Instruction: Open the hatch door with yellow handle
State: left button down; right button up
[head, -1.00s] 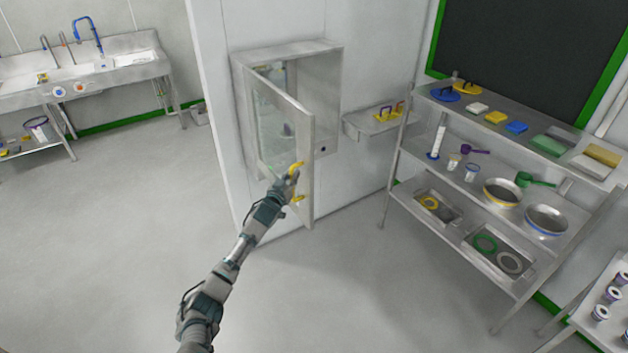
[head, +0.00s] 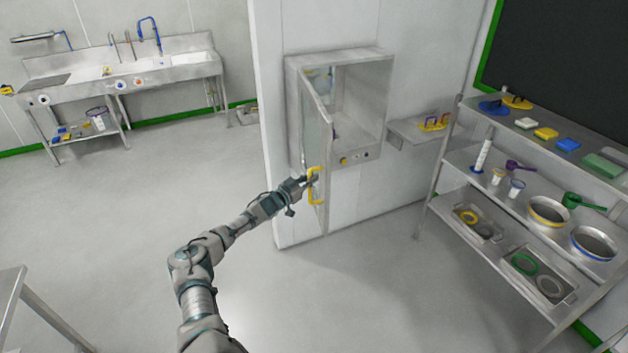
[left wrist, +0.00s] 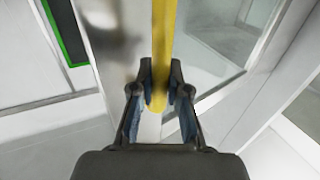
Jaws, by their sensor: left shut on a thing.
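The hatch (head: 345,68) is a steel box set in a white wall, in the middle of the head view. Its door (head: 317,118) has a glass pane and stands swung out to the left, with the opening showing beside it. The yellow handle (head: 318,188) is upright on the door's free edge. My left gripper (head: 308,184) is at the handle. In the left wrist view the fingers (left wrist: 160,85) close around the yellow handle (left wrist: 163,40), with glass and frame behind it. My right gripper is in neither view.
A steel rack (head: 462,150) with pans, scoops and sponges stands at the right. A small wall shelf (head: 405,131) is beside the hatch. A sink bench (head: 160,72) stands at the back left. The floor (head: 130,220) in front is mostly clear.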

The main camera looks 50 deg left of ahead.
pick_arm(q)
jog(key=c, duration=1.1)
grip_release()
jog(key=shift+c, duration=0.2)
jog(key=shift+a, duration=0.1)
jog(key=shift+s+f, duration=0.1)
jog(key=s+d, duration=0.1)
jog(key=s, duration=1)
jog(key=shift+s+d, duration=0.15)
jog(key=shift+s, duration=0.2)
